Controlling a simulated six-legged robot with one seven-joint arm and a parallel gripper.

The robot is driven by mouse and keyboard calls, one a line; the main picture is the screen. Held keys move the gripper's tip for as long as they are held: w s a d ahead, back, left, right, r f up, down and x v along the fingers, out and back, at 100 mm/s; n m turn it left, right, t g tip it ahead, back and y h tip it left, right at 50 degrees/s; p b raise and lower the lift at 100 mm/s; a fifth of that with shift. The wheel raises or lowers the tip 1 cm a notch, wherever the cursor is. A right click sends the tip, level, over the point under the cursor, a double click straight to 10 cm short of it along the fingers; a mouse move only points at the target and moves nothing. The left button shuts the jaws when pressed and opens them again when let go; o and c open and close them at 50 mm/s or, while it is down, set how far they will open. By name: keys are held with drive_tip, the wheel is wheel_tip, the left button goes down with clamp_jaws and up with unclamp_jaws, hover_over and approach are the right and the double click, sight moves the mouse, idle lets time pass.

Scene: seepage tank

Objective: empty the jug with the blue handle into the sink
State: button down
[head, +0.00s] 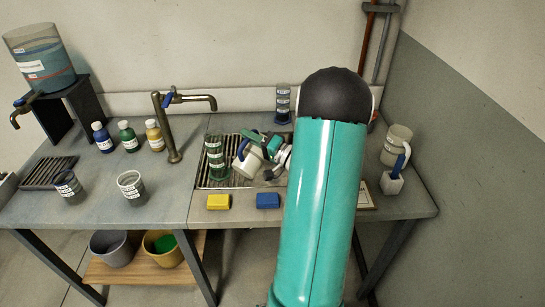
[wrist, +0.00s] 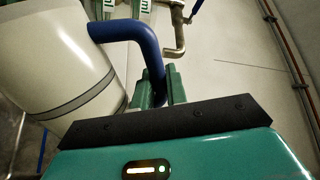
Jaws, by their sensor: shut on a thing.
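The jug with the blue handle (head: 246,165) is a pale, cream-white vessel, held over the slatted sink area (head: 213,183) in the worktop. It looks tilted in the head view. My gripper (head: 265,146) is shut on its blue handle, which shows in the wrist view (wrist: 150,55). The jug's pale body with a grey band fills the left of the wrist view (wrist: 55,70). The jug's inside and any liquid coming out cannot be seen. My arm hides the right part of the sink area.
A green-tinted measuring cylinder (head: 216,160) stands left of the jug. A brass tap (head: 172,130) stands further left, near small bottles (head: 128,137). Yellow (head: 218,202) and blue (head: 268,201) sponges lie in front. Another pale jug (head: 396,147) stands at the right.

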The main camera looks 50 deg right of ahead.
sight(242, 146)
drive_tip(key=a+n, duration=0.2)
drive_tip(key=n, duration=0.1)
drive_tip(key=shift+s+a+g+y, duration=0.1)
drive_tip(key=shift+g+y, duration=0.2)
drive_tip(key=a+n, duration=0.2)
drive_tip(key=n, duration=0.1)
drive_tip(key=shift+f+y, duration=0.2)
drive_tip(key=shift+y, duration=0.1)
drive_tip(key=a+f+n+g, duration=0.2)
drive_tip(key=a+n, duration=0.4)
drive_tip(key=n, duration=0.2)
drive_tip(key=shift+s+a+f, duration=0.3)
drive_tip(key=shift+f, duration=0.1)
drive_tip(key=shift+r, duration=0.1)
wheel_tip(242, 146, up, 5)
drive_tip(key=shift+f, duration=0.1)
drive_tip(key=shift+a, duration=0.15)
